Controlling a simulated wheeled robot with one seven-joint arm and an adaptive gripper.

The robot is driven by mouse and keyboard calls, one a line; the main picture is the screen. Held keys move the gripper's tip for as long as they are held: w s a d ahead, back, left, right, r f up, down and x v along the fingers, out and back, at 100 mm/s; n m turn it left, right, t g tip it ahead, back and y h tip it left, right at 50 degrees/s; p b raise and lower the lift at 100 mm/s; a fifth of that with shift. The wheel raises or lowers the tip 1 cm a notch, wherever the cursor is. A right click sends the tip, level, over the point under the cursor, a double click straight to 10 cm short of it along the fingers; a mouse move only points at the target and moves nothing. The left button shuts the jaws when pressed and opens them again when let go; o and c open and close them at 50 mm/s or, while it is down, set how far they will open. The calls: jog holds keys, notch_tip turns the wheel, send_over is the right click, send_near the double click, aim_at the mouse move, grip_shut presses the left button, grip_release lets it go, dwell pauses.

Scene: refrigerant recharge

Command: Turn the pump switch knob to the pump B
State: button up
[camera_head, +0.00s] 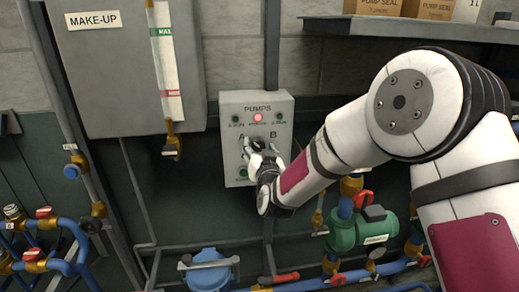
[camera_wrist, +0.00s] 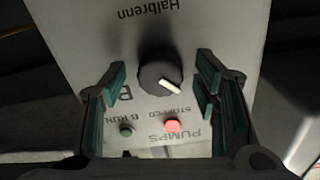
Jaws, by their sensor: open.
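The grey PUMPS panel (camera_head: 232,103) hangs on the wall in the head view, with letters A and B on it. In the wrist view the panel (camera_wrist: 85,28) appears upside down. Its black knob (camera_wrist: 160,74) has a white pointer aimed at the picture's lower right, away from the letter B (camera_wrist: 126,92) at lower left. My gripper (camera_wrist: 161,76) is open, its two fingers on either side of the knob with gaps between. I cannot tell how far the fingertips reach along it. In the head view my gripper (camera_head: 258,150) hides the knob.
A red lamp (camera_head: 258,117) marked STOPPED is lit; the green B RUN lamp (camera_wrist: 126,130) looks dark. A grey MAKE-UP tank (camera_head: 110,80) stands left. Pipes and a green pump (camera_head: 350,234) lie below. A shelf (camera_head: 400,28) is upper right.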

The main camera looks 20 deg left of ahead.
jog(key=c, duration=1.2)
jog(key=shift+o, duration=0.2)
jog(key=shift+m, duration=0.4)
jog(key=m, duration=0.3)
jog(key=shift+m+b, duration=0.4)
jog(key=m, duration=0.4)
jog(key=shift+m+b, duration=0.3)
jog(key=shift+b, duration=0.1)
jog(key=m, duration=0.4)
jog(key=shift+m, duration=0.3)
jog(key=shift+m+b, duration=0.4)
jog(key=shift+m, duration=1.6)
